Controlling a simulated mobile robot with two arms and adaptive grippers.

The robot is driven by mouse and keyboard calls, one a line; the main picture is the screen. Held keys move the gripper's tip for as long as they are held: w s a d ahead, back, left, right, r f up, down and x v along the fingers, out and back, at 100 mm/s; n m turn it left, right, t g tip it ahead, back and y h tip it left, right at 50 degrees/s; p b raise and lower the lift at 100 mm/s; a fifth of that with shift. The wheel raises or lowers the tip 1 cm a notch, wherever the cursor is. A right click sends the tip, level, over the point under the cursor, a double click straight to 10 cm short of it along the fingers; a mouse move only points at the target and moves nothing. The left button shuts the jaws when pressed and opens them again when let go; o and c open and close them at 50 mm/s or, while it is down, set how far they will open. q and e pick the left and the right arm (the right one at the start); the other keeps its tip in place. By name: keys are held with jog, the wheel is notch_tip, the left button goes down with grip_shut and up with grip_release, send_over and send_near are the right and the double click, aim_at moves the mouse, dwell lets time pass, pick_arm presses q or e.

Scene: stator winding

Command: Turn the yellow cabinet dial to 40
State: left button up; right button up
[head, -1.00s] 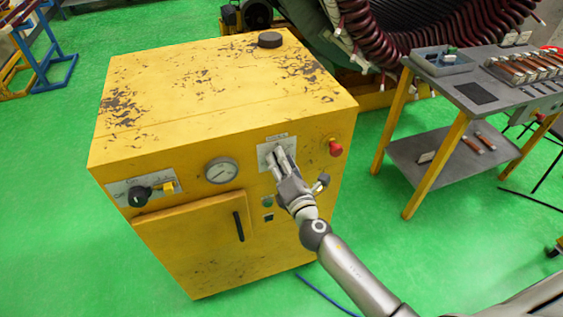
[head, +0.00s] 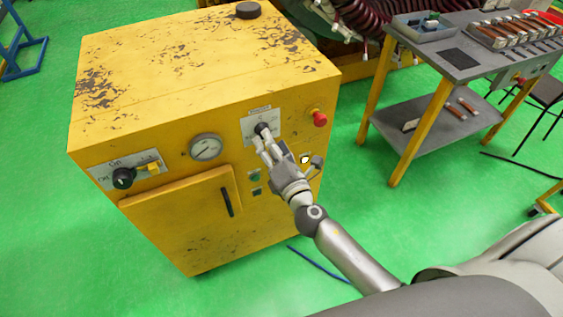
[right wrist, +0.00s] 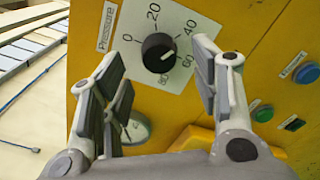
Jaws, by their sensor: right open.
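The yellow cabinet (head: 190,80) stands in front of me in the head view. Its pressure dial, a black round knob (head: 263,128) on a white plate, is at the upper right of its front. In the right wrist view the knob (right wrist: 158,53) sits on a scale reading 0, 20, 40, 60 and 80. Its white mark points right, around the 40 to 60 side; the exact value is hard to read. My right gripper (right wrist: 162,70) is open and empty, its fingers apart on either side of the knob, seemingly back from it. My left gripper is out of view.
A gauge (head: 206,147), a black selector knob (head: 123,177) and a red button (head: 319,118) are also on the cabinet front. A grey workbench (head: 455,60) with parts stands at the right. Green floor lies open between them.

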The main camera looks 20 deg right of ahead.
jog(key=s, duration=0.8)
jog(key=shift+d, duration=0.15)
jog(key=s+d+f+m+g, duration=0.1)
jog(key=s+f+m+g, duration=0.25)
jog(key=f, duration=0.85)
jog(key=s+d+f+m+g+h, duration=0.1)
jog(key=s+d+f+m+g, duration=0.25)
jog(key=f, duration=0.85)
jog(key=s+f+m+g, duration=0.35)
jog(key=s+f, duration=0.25)
jog(key=f, duration=0.6)
jog(key=s+f+m+g, duration=0.2)
jog(key=s+f+m, duration=0.2)
jog(key=s, duration=0.4)
jog(key=s+d+f+m+g, duration=0.1)
jog(key=s+f+m, duration=0.3)
jog(key=s, duration=0.5)
jog(key=s+f+m+g, duration=0.3)
jog(key=s+f+m, duration=0.1)
jog(key=s+f, duration=0.3)
jog(key=shift+s+d, duration=0.15)
jog(key=shift+s, duration=1.05)
jog(key=shift+f+g, duration=0.1)
jog(key=shift+g, duration=0.15)
